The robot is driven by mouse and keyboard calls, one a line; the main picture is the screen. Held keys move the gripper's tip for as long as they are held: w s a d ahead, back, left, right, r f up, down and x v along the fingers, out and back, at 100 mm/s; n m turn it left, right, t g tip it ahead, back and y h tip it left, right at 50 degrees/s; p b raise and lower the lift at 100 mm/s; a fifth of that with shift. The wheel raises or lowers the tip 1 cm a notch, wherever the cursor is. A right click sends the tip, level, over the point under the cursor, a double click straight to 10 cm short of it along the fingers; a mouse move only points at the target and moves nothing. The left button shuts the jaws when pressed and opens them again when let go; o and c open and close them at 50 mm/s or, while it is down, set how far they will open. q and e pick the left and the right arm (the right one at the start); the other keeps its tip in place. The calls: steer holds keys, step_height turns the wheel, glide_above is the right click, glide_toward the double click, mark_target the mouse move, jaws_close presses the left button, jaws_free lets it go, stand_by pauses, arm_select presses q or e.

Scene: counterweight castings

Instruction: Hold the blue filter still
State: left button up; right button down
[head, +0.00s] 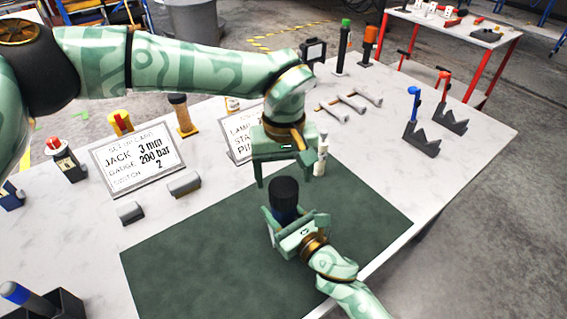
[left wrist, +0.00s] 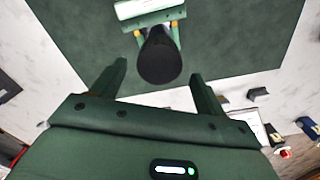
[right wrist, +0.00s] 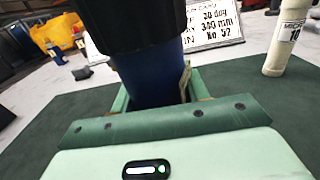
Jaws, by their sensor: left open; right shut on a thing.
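The blue filter (head: 284,212), a dark blue cylinder with a wide black cap (head: 286,188), is upright over the green mat (head: 190,260). My right gripper (head: 288,222) is shut around its blue body from the near side; the right wrist view shows the blue body (right wrist: 150,82) between the fingers. The filter's foot is hidden, so I cannot tell if it touches the mat. My left gripper (head: 285,175) is open and empty, pointing down above and just behind the cap. The left wrist view shows the black cap (left wrist: 159,57) beyond its fingers, apart from them.
A white bottle (head: 321,155) stands close right of my left gripper. Two set-up cards (head: 140,160) (head: 240,136) stand behind the mat. Grey castings (head: 184,184) lie left, wrenches (head: 345,100) and notched blocks (head: 422,138) right. The mat's left part is clear.

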arm_select(q)
steer(key=n, duration=0.6)
steer(key=shift+r+n, duration=0.15)
steer(key=shift+n, duration=0.15)
steer(key=n, duration=0.6)
steer(key=shift+r, duration=0.2)
steer(key=n, duration=0.6)
steer(key=shift+r+n, duration=0.2)
steer(key=shift+n, duration=0.1)
steer(key=n, duration=0.6)
steer(key=shift+r, duration=0.15)
steer(key=n, duration=0.6)
steer(key=shift+r, duration=0.2)
steer(key=n, duration=0.5)
steer(key=shift+w+r+n, duration=0.1)
steer(key=shift+r+n, duration=0.05)
steer(key=shift+n, duration=0.25)
steer(key=n, duration=0.4)
steer(key=shift+r, duration=0.15)
